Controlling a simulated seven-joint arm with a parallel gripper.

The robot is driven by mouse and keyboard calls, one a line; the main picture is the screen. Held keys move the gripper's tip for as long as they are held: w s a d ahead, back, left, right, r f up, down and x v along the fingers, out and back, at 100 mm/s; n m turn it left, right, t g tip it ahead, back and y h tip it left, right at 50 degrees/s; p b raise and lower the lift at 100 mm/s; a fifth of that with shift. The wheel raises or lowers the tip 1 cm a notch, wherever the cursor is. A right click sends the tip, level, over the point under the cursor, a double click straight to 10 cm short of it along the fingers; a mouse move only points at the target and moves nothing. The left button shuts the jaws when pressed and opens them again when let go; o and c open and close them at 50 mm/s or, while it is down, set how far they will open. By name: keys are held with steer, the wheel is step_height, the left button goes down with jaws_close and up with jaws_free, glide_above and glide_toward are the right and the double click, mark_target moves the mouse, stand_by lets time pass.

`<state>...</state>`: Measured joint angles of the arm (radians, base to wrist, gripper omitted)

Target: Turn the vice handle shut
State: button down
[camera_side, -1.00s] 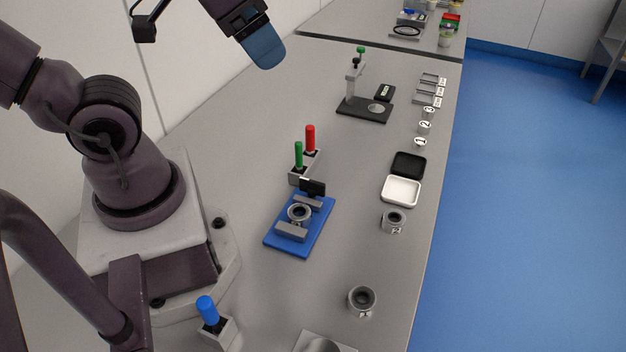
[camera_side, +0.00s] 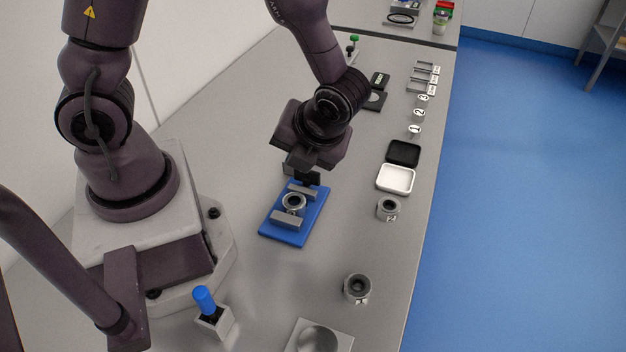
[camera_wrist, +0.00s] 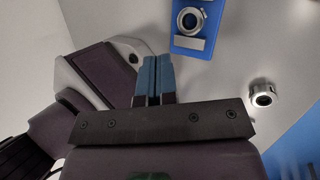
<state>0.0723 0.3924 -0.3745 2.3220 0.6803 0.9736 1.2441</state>
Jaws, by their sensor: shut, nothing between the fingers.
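The vice is a blue base (camera_side: 292,237) with two grey jaws and a grey ring-shaped tub (camera_side: 293,204) between them. In the wrist view the blue base (camera_wrist: 181,50) and tub (camera_wrist: 189,20) are at the top edge, and the handle is out of frame. My gripper (camera_wrist: 153,60) is shut and empty, its blue fingers together, beside the near end of the base in that picture.

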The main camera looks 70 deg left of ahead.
step_height(320, 180, down, 3)
steer(key=d+m, duration=0.1)
steer(key=m, duration=0.8)
steer(key=m+t+y, duration=0.1)
steer(key=m+t, duration=0.1)
steer(key=m, duration=1)
glide_toward(309, 185)
steer(key=x, duration=0.5)
steer(key=shift+a+f, duration=0.15)
steer(key=shift+f, duration=0.1)
